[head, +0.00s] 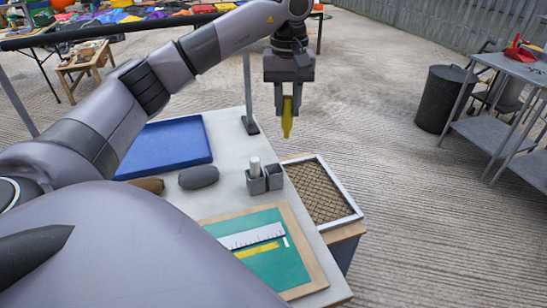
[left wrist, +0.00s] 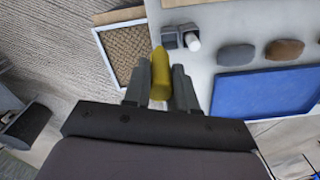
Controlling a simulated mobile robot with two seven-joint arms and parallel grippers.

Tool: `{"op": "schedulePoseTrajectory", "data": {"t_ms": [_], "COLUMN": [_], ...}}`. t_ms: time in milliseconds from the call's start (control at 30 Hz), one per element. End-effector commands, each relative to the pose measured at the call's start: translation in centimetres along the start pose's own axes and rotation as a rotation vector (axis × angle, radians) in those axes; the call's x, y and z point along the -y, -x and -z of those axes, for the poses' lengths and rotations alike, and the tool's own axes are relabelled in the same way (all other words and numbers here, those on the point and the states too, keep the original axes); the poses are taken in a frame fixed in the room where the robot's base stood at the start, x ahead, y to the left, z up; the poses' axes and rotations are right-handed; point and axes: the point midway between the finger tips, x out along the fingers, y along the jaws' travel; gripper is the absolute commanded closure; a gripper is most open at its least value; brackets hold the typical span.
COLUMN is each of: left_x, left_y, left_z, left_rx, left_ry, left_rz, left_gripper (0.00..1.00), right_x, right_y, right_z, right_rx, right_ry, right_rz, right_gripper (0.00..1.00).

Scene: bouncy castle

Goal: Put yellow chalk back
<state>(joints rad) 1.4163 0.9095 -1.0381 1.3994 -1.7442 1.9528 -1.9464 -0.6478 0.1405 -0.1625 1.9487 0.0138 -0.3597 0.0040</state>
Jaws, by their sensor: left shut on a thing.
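My left gripper (head: 287,103) is shut on the yellow chalk (head: 287,123), which points down from the fingers above and beyond the table's right side. The chalk (left wrist: 160,74) also shows between the left fingers (left wrist: 160,88) in the left wrist view. Below and left of it in the head view, two small grey square cups stand side by side on the table. The left cup (head: 256,186) holds an upright white chalk (head: 255,165). The right cup (head: 275,183) shows no chalk standing in it. My right gripper is not in view.
A blue tray (head: 165,147), a dark grey oval block (head: 198,177) and a brown one (head: 150,185) are on the pale table. A green board (head: 275,270) carries a white ruler (head: 250,236) and yellow strip. A framed brown mesh (head: 320,187) adjoins the cups' right.

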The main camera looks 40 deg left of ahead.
Motion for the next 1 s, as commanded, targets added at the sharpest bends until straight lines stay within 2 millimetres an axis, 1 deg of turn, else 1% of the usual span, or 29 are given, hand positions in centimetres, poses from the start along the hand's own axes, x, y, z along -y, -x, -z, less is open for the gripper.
{"op": "schedulePoseTrajectory", "data": {"t_ms": [33, 133, 200, 267, 400, 467, 600, 700, 800, 900, 1000], "left_x": [0.9, 2.1, 2.6, 2.8, 2.9, 3.0, 3.0, 3.0, 2.9, 2.9, 2.9], "left_y": [1.2, 2.6, 2.8, 2.2, -0.8, -2.2, -6.0, -8.6, -10.6, -11.9, -12.5], "left_z": [0.9, 2.0, 2.4, 2.5, 2.5, 2.5, 2.4, 2.4, 2.4, 2.5, 2.5], "left_rx": [-0.002, -0.001, -0.001, 0.001, 0.003, 0.003, 0.003, 0.002, 0.001, 0.0, -0.001], "left_ry": [0.057, 0.133, 0.161, 0.172, 0.175, 0.175, 0.174, 0.174, 0.173, 0.173, 0.172], "left_rz": [-0.002, 0.001, 0.002, 0.004, 0.008, 0.009, 0.009, 0.01, 0.007, 0.005, 0.004], "left_gripper": [1.0, 1.0, 1.0, 1.0, 1.0, 1.0, 1.0, 1.0, 1.0, 1.0, 1.0], "right_x": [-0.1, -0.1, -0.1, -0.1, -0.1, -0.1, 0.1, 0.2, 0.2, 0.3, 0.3], "right_y": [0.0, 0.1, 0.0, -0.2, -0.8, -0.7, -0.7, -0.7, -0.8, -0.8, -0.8], "right_z": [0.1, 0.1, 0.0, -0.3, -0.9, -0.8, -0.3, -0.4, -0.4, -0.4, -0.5], "right_rx": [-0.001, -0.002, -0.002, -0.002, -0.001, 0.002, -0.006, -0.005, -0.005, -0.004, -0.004], "right_ry": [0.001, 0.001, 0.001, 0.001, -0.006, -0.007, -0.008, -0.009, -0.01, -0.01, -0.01], "right_rz": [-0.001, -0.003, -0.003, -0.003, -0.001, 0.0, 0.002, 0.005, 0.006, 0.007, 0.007], "right_gripper": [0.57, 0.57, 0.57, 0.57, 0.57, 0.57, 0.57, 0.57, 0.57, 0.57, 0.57]}}
